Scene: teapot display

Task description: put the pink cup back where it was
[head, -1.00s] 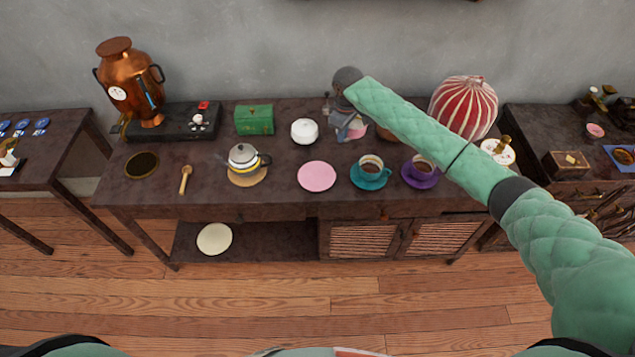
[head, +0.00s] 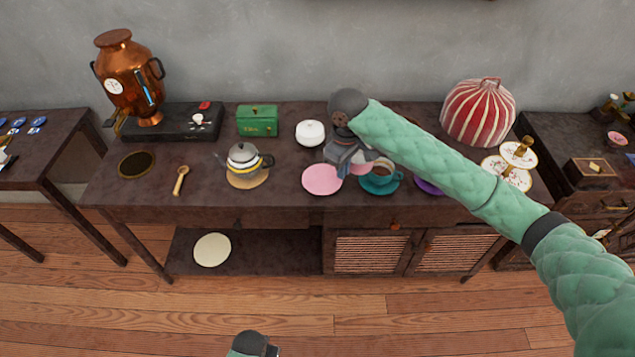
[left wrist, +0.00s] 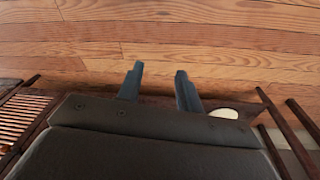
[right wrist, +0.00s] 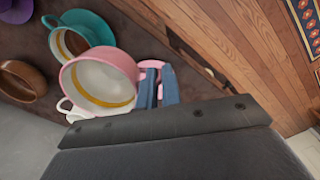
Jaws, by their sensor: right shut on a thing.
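My right gripper (head: 350,155) is shut on the pink cup (right wrist: 103,82), with its fingers (right wrist: 158,88) at the handle side. In the head view the cup (head: 361,169) is mostly hidden under the gripper, above the table between the pink saucer and the teal cup. The pink saucer (head: 320,181) lies empty on the table, just left of the held cup; part of it shows behind the fingers in the right wrist view. My left gripper (left wrist: 159,84) is open and empty, low in front of the table.
The teal cup (head: 379,172) on its saucer is close beside the held cup. A purple saucer (head: 426,186) is farther right, partly behind my arm. A teapot (head: 243,158) stands to the left.

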